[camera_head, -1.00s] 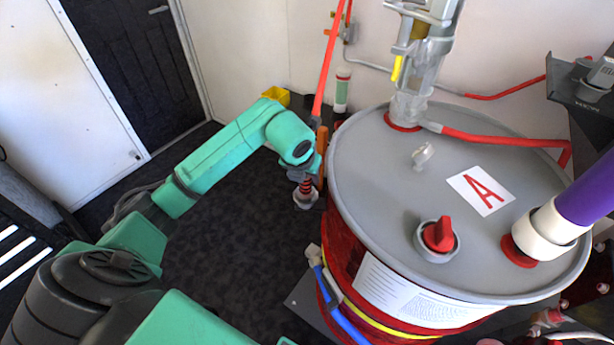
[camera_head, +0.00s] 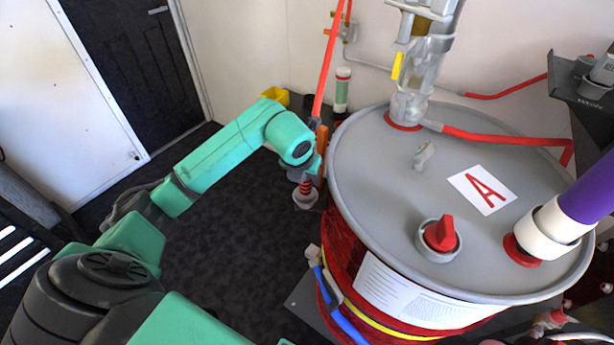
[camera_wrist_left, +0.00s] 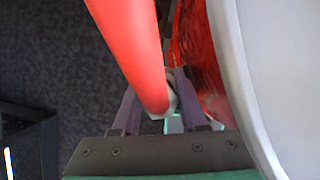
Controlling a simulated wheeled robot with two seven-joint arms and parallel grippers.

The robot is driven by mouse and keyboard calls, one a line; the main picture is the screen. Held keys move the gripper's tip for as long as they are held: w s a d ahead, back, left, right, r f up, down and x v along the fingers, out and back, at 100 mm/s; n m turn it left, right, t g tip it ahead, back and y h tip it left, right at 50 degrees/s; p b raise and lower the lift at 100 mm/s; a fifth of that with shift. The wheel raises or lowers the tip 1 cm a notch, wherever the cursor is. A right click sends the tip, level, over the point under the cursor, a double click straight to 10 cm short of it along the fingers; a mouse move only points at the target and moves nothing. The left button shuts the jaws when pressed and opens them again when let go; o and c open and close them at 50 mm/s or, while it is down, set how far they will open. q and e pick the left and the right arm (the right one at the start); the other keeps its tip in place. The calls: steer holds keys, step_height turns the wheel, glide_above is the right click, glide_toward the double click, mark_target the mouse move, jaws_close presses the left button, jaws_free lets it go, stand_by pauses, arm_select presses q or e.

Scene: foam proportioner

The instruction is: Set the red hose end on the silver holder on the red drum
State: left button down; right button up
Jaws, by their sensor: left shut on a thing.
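The red hose (camera_head: 329,70) hangs down from the top of the head view to my left gripper (camera_head: 316,168). The gripper is shut on the red hose end, beside the left side of the drum. A ribbed red part with a silver tip (camera_head: 305,196) shows below the gripper. In the left wrist view the red hose (camera_wrist_left: 135,50) runs between the fingers (camera_wrist_left: 168,98) and hides part of them. The red drum (camera_head: 345,240) has a grey lid (camera_head: 380,200). A small silver piece (camera_head: 424,155) stands on the lid and looks like the holder. My right gripper is out of view.
A clear pump (camera_head: 412,95) stands at the lid's back, with another red hose (camera_head: 500,139) running right. A red-topped cap (camera_head: 440,235) and a purple pipe (camera_head: 585,200) are on the lid. A dark shelf (camera_head: 580,95) is at right. The floor left of the drum is clear.

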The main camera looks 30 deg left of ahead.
arm_select(q)
steer(key=shift+f, duration=0.2)
steer(key=c, duration=0.7)
jaws_free()
steer(key=p+v, duration=0.3)
steer(key=v, duration=0.3)
steer(key=p+v, duration=0.3)
steer(key=v, duration=0.2)
